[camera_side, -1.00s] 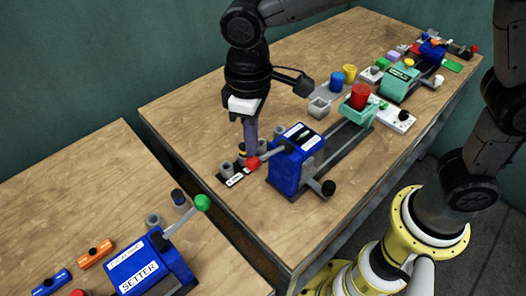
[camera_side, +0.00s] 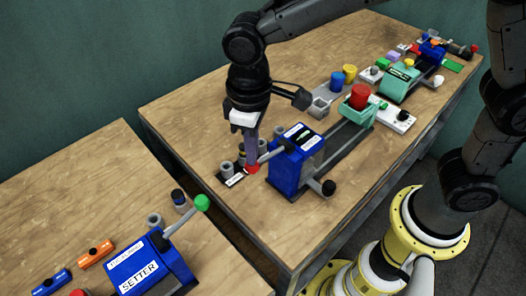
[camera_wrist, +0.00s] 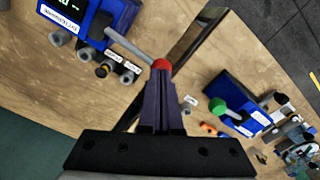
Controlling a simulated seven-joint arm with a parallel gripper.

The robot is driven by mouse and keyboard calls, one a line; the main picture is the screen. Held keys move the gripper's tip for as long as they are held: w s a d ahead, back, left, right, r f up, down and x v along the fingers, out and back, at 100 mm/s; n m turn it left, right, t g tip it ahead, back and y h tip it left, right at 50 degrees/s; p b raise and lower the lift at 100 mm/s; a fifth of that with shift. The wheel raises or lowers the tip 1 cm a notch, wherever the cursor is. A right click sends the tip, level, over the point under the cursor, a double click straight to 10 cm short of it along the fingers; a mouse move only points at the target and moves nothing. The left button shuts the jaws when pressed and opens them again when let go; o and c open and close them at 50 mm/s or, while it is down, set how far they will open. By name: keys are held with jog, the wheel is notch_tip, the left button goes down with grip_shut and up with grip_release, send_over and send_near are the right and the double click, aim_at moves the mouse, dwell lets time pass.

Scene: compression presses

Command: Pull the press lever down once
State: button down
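The blue press (camera_side: 285,172) stands near the front of the large wooden table, with a grey lever sticking out to the left. The lever ends in a red knob (camera_side: 253,169). It also shows in the wrist view (camera_wrist: 161,63), with the lever running to the press (camera_wrist: 118,12) at the upper left. My gripper (camera_side: 251,160) points down at the knob, its purple fingers close together. In the wrist view the fingertips (camera_wrist: 160,80) meet the knob's near side. I see no knob between them; exact contact is hard to tell.
Grey and dark cylinders stand in a labelled holder (camera_side: 233,180) beside the knob. A second blue press marked SETTER (camera_side: 140,268), with a green-knobbed lever (camera_side: 202,203), is on the left table. A gap separates the tables. A red cylinder (camera_side: 359,97) sits on a green carriage behind.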

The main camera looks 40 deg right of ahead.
jog(key=shift+f, duration=2.25)
jog(key=shift+r, duration=0.1)
notch_tip(320, 180, up, 12)
jog(key=shift+r, duration=0.2)
dwell(1.1)
